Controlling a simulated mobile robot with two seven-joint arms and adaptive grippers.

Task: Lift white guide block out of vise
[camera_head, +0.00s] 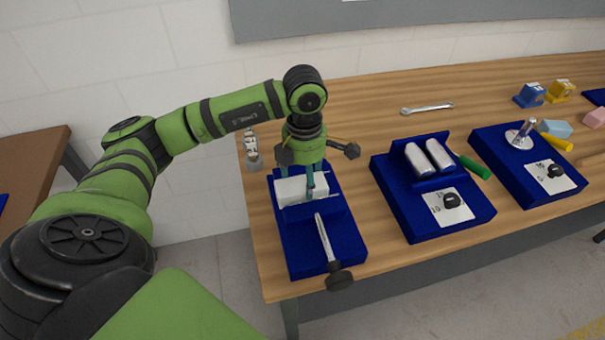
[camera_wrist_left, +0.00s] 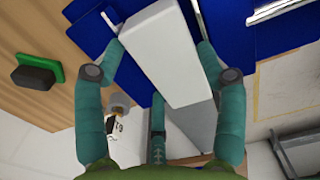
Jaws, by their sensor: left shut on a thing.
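The white guide block (camera_head: 292,190) is at the back of the blue vise (camera_head: 318,245) at the near left of the table. A metal screw with a black knob (camera_head: 340,277) runs forward from the vise. My left gripper (camera_head: 305,182) points down over the vise and is shut on the block. In the left wrist view, teal fingers lie on both sides of the white block (camera_wrist_left: 163,52), with the blue vise (camera_wrist_left: 225,25) behind it. The block's lower edge is partly hidden, and I cannot tell whether it is clear of the vise. My right gripper is not in view.
Right of the vise stands a blue fixture (camera_head: 425,215) with two silver cylinders and a green handle. Another blue fixture (camera_head: 525,185) is farther right. A wrench (camera_head: 427,108) lies behind on the table, and coloured blocks sit at the right. Bare wood separates the fixtures.

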